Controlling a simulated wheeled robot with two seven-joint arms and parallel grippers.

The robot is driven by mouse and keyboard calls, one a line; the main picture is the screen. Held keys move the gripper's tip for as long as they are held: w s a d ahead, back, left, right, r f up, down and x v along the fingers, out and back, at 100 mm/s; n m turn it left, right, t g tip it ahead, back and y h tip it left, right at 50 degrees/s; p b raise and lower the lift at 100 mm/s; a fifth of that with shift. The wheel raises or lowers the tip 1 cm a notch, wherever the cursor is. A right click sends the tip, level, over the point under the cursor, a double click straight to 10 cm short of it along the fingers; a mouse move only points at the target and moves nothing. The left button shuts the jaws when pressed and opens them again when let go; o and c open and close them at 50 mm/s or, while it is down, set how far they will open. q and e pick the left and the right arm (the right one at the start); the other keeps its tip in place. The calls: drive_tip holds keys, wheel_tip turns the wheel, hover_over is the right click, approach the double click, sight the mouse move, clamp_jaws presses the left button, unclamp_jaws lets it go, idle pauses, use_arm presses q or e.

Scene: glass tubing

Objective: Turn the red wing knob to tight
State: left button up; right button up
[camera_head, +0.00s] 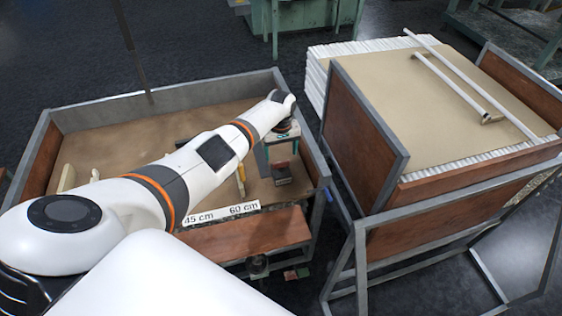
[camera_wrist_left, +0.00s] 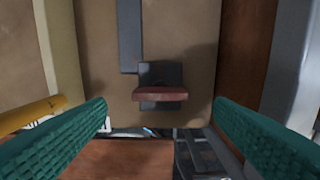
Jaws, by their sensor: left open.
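The red wing knob (camera_head: 283,181) is at the right end of the sand-coloured bench top. In the left wrist view the wing (camera_wrist_left: 160,94) is a dull red bar lying left to right across a dark grey square mount. My left gripper (camera_head: 281,150) is above the knob, and its green fingers are wide apart. In the left wrist view the knob is between the two fingers of the gripper (camera_wrist_left: 160,105), with clear gaps on both sides and no contact seen. My right gripper does not show.
A strip marked 45 cm and 60 cm (camera_head: 222,213) lies along the bench's front. A yellow piece (camera_wrist_left: 32,113) is near the left finger. A grey bar (camera_wrist_left: 130,35) runs up to the mount. A cart with white tubes (camera_head: 450,85) stands to the right.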

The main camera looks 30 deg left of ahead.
sight(281, 162)
use_arm(q)
wheel_tip(281, 162, down, 5)
drive_tip(key=shift+b, duration=1)
drive_tip(key=c, duration=1)
